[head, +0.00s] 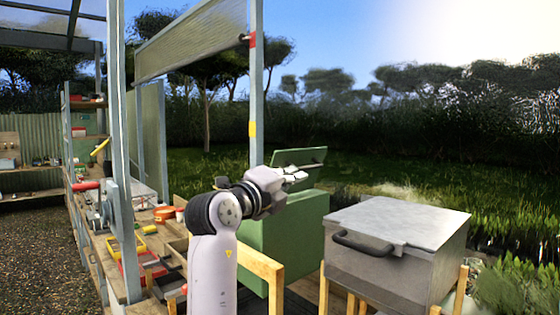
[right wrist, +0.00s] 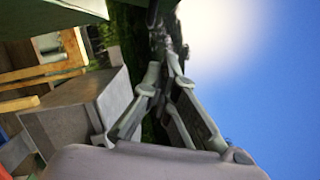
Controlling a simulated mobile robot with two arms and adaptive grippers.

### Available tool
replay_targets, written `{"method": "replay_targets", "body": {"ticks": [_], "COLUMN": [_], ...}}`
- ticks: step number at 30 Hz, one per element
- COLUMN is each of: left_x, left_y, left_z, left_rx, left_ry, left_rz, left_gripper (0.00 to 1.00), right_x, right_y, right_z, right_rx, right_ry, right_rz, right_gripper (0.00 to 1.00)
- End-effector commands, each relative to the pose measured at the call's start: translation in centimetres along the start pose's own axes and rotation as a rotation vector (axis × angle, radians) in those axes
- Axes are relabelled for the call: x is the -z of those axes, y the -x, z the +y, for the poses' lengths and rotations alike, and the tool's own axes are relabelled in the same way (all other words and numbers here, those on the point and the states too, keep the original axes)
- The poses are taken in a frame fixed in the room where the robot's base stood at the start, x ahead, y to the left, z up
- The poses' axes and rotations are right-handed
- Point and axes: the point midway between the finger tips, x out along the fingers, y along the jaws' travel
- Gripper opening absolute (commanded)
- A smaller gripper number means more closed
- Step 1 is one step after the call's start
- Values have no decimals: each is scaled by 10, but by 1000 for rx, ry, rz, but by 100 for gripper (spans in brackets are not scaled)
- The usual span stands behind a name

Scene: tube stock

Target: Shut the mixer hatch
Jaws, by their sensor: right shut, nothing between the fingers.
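A green box (head: 290,231), which I take for the mixer, stands behind my right arm in the head view. Its green hatch (head: 303,157) is raised, tilted up above the box top. My right gripper (head: 296,175) is shut and empty, just in front of the hatch's lower part in the picture; I cannot tell whether it touches. The gripper's fingers (right wrist: 165,75) also show in the right wrist view, with a green surface (right wrist: 50,10) at the upper left. My arm hides the left part of the box. My left gripper is not in view.
A grey metal box (head: 396,262) with a dark handle stands at the right on wooden legs, its lid down. A post (head: 256,90) with red and yellow bands rises behind my arm. A bench (head: 142,240) with tools and trays runs along the left.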

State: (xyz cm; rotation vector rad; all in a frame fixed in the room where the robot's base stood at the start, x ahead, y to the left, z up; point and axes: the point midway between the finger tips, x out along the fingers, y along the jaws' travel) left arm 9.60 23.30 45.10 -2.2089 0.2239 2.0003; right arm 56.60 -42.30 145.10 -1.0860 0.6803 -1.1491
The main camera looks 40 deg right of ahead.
Motion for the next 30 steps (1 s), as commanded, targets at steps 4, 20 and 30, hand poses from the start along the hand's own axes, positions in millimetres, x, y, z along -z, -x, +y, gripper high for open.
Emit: {"method": "replay_targets", "body": {"ticks": [4,20,30], "left_x": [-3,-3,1], "left_y": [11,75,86], "left_z": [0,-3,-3], "left_rx": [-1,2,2], "left_ry": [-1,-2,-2], "left_rz": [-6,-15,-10], "left_gripper": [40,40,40], "right_x": [0,-20,-38], "right_y": [-16,-104,-108], "right_z": [-2,-5,0], "right_rx": [-6,-3,-2], "right_ry": [-1,4,1], "right_rz": [7,1,1], "right_gripper": [0,0,0]}}
